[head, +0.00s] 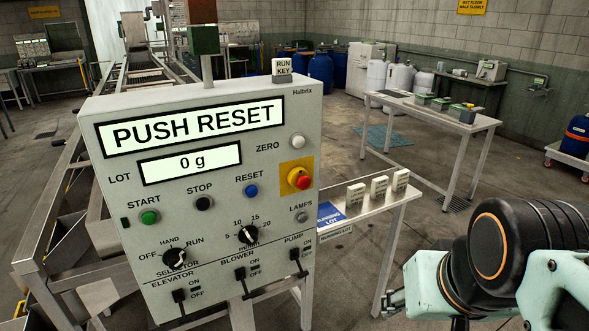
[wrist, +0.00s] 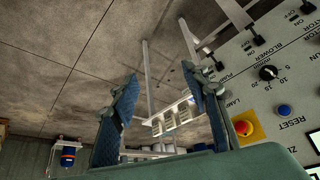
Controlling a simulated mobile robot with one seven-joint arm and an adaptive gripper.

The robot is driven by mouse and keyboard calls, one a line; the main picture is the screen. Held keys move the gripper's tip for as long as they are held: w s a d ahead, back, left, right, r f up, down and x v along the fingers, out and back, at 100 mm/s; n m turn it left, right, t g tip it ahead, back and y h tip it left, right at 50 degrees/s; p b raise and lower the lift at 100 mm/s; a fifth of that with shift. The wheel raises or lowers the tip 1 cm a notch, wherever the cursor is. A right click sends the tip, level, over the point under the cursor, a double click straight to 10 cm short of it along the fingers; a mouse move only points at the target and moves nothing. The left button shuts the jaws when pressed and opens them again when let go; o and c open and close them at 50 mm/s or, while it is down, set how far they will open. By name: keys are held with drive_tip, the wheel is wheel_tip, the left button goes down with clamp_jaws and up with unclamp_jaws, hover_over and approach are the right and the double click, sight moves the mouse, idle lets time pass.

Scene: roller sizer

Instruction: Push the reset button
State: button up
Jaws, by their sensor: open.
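The blue RESET button (head: 251,191) sits on the grey control panel (head: 225,270), right of the black STOP button (head: 203,203) and left of the red emergency stop (head: 303,182). The panel's upper display (head: 190,125) reads PUSH RESET. The wrist view also shows the blue button (wrist: 284,111) at its right side, outside my fingers. My gripper (wrist: 160,75) is open and empty, its two blue-padded fingers spread. In the head view it is at the lower right, right of the panel and apart from it, largely hidden by my arm.
A green START button (head: 150,217), a white ZERO button (head: 298,141), knobs and several toggle switches share the panel. A small table (head: 375,210) with upright tags stands behind it at right. A longer table (head: 430,112) stands farther back. Open floor lies between.

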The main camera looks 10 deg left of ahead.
clamp_jaws()
idle(1.3)
